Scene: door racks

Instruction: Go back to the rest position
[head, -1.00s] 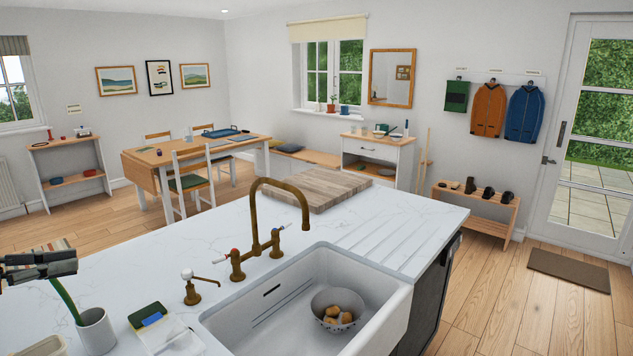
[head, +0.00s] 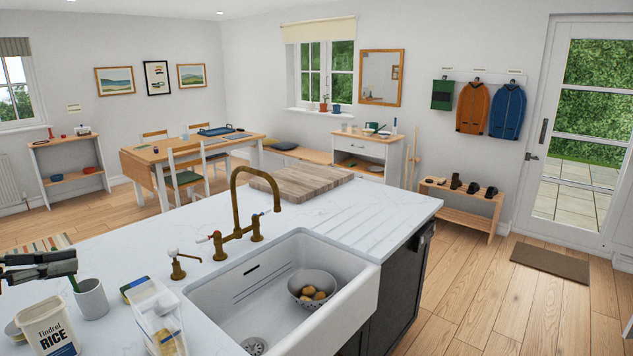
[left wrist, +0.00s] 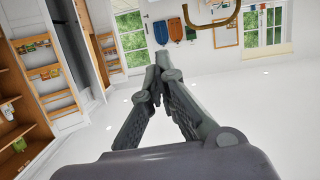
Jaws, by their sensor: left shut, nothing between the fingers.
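My left gripper (head: 66,262) shows at the left edge of the head view, over the white worktop (head: 130,240). It is dark grey, its fingers are together, and it holds nothing. My right gripper is in neither view.
A rice tub (head: 48,327) and a clear container (head: 158,315) stand near the worktop's front. The sink (head: 225,310) holds a bowl (head: 311,285) under a tall brass tap (head: 236,205). A wooden board (head: 300,183) lies behind it. Open floor (head: 490,290) is at the right.

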